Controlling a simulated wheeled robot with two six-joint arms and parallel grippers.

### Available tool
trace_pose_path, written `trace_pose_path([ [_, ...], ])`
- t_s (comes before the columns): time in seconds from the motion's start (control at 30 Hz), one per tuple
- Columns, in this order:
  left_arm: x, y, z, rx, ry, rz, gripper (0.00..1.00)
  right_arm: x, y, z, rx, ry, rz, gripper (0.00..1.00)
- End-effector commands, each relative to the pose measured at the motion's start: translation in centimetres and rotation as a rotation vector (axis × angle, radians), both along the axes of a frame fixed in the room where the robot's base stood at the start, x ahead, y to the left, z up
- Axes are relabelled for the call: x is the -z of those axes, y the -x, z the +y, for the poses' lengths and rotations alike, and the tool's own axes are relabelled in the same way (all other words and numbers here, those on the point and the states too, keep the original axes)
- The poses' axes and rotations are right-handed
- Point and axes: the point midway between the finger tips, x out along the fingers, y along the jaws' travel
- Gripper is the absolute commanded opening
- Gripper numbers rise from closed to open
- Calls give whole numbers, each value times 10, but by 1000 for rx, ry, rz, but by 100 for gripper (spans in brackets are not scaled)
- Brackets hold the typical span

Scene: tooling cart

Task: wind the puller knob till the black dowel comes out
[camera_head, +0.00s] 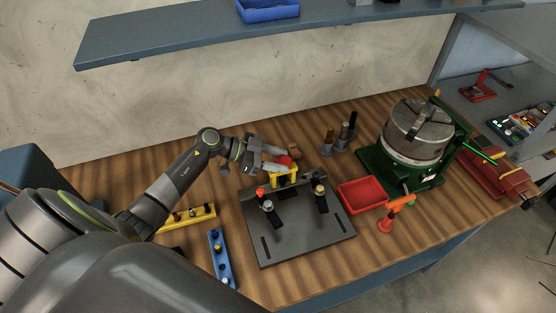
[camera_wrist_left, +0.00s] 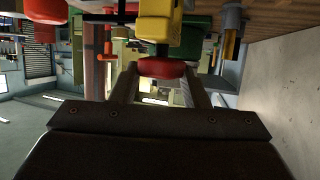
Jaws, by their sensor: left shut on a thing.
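The puller is a yellow frame (camera_head: 284,179) standing at the back edge of a dark grey plate (camera_head: 300,238). Its red knob (camera_head: 284,160) is on top. My left gripper (camera_head: 274,164) reaches in from the left and is shut on this knob. In the left wrist view the red knob (camera_wrist_left: 162,68) sits between the two fingers, with the yellow puller body (camera_wrist_left: 157,27) beyond it. I cannot make out the black dowel in the puller; the frame and gripper cover that spot. My right gripper is not in view.
Black clamps (camera_head: 321,198) stand on the plate. A red tray (camera_head: 363,195) and an orange-topped tool (camera_head: 391,216) are to its right, with a green-based drum machine (camera_head: 411,140) beyond. A yellow rack (camera_head: 190,216) and a blue rack (camera_head: 220,257) lie left. A shelf (camera_head: 180,36) hangs above.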

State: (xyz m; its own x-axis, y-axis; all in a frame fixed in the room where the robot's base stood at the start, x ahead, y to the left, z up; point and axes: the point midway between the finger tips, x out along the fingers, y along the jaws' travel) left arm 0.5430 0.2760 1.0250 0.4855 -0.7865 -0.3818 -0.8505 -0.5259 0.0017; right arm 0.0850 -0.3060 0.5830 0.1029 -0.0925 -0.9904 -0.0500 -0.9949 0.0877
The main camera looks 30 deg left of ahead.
Motion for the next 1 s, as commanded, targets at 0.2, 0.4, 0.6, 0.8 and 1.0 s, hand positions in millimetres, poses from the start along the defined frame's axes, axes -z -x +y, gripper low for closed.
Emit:
trace_pose_path([
  [0.2,4,-6,2,206,-1,-6,18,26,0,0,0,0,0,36],
  [0.4,5,-9,2,395,-1,-9,18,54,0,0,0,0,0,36],
  [0.6,4,-10,2,566,-1,-7,18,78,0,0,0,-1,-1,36],
  [0.8,2,-12,2,699,-1,-6,18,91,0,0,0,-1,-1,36],
  [1.0,1,-12,1,785,0,-3,18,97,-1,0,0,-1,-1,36],
])
